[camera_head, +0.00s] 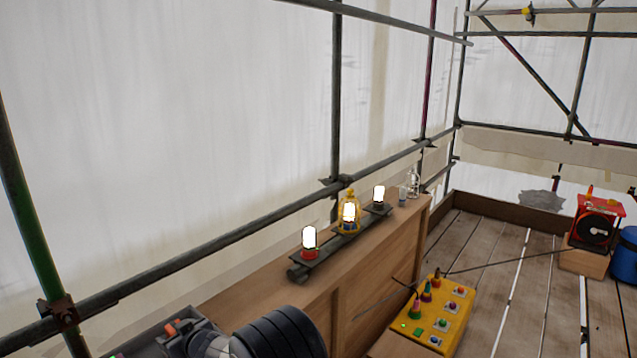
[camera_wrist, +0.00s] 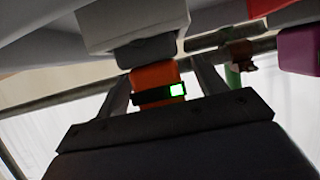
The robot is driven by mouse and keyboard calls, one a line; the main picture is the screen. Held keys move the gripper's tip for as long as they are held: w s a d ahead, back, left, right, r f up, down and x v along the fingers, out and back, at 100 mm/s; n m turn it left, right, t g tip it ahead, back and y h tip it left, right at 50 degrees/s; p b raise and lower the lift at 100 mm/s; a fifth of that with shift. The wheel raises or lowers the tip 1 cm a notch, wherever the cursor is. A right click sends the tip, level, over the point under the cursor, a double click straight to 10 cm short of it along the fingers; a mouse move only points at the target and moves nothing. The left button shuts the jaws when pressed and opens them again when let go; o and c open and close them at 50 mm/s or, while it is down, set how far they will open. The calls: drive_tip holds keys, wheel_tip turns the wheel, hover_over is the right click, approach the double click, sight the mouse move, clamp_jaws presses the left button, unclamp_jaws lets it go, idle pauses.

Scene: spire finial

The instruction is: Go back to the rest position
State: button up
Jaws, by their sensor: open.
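My gripper (camera_wrist: 162,68) is open in the wrist view, with one grey finger on each side. An orange block (camera_wrist: 157,76) with a black band and a green light shows between the fingers; I cannot tell whether they touch it. A pale grey body (camera_wrist: 130,22) is above it. In the head view, my dark ribbed arm part (camera_head: 280,335) is at the bottom edge. A grey piece with an orange tip (camera_head: 188,332) is beside it at the lower left, over a dark tray; my gripper's fingers cannot be made out there.
Three lit lamps (camera_head: 309,240) stand on a dark rail along the wooden ledge (camera_head: 250,285), the middle one in a yellow cage. A yellow control box (camera_head: 440,315) is at lower right. A red heater (camera_head: 597,222) and blue drum (camera_head: 625,258) are farther right. Scaffold poles (camera_head: 230,245) border the left.

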drive_tip(key=shift+r, duration=0.55)
